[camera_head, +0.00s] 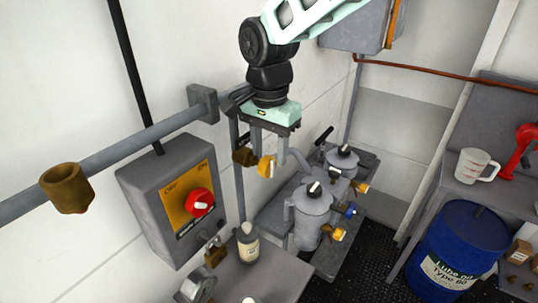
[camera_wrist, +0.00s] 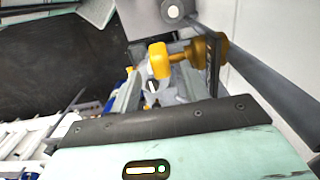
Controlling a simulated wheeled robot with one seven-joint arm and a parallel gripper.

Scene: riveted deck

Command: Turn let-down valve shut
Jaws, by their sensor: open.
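A valve with a yellow handle (camera_head: 266,167) and a brown brass body (camera_head: 243,156) sits by the wall pipe. I see no label naming it the let-down valve. My gripper (camera_head: 269,153) points down just over the yellow handle, with its jaws open. In the wrist view the yellow handle (camera_wrist: 159,61) shows at the fingertips, with the brass body (camera_wrist: 203,48) to its right. I cannot tell whether the fingers touch the handle. My fingers hide part of the valve.
A grey switch box with a red knob (camera_head: 200,202) hangs at left. Grey canisters (camera_head: 312,207) with small yellow and blue valves stand below right. A bottle (camera_head: 248,243) and a padlock (camera_head: 214,251) are in front. A blue drum (camera_head: 458,247) stands right.

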